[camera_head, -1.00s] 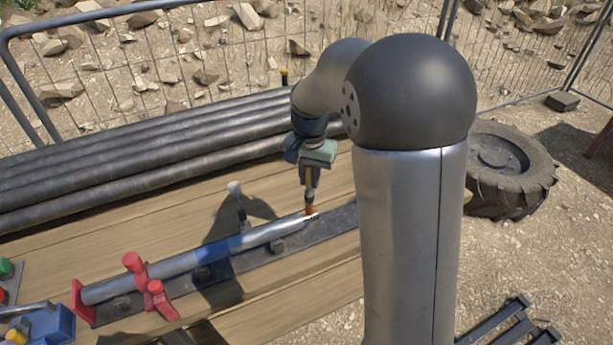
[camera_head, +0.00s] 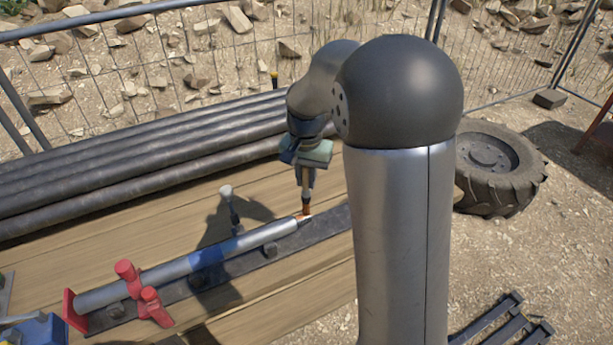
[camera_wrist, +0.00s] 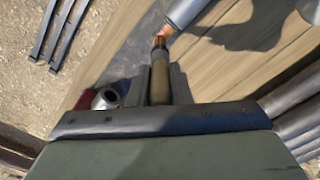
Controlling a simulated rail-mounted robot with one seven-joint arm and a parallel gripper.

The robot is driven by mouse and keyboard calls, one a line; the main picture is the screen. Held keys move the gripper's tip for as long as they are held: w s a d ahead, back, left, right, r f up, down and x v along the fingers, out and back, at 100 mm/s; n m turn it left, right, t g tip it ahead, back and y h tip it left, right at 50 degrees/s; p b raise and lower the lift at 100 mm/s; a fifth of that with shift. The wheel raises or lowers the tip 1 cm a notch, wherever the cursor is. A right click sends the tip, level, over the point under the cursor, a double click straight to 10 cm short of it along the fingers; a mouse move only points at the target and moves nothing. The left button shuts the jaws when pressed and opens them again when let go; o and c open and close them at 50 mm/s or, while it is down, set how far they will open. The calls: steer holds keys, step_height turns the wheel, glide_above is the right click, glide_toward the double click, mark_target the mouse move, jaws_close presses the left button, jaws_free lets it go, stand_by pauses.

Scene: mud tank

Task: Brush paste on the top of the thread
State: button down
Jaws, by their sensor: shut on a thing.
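A silver pipe (camera_head: 200,262) with a blue band lies in a dark channel on the wooden bench. Its threaded end (camera_head: 306,217) is at the right, small and partly hidden by the brush. My gripper (camera_head: 305,168) is shut on a brush (camera_head: 306,193) and holds it pointing down, with its copper-brown tip at the top of that end. In the wrist view the brush (camera_wrist: 160,80) stands between the fingers, and its bristles lie close beside or against the end of the pipe (camera_wrist: 188,12). I cannot tell whether they touch, and no paste is clearly visible.
Red clamps (camera_head: 128,275) hold the pipe's left part. A pale-capped upright item (camera_head: 228,195) stands behind the pipe. Several dark pipes (camera_head: 130,165) lie along the back. A tyre (camera_head: 500,165) lies on the ground at right. My arm column blocks part of the view.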

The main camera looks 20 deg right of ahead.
steer(key=shift+r+p, duration=2)
steer(key=shift+r, duration=1.1)
steer(key=shift+r+p, duration=1.15)
steer(key=shift+r, duration=0.3)
steer(key=shift+f, duration=0.1)
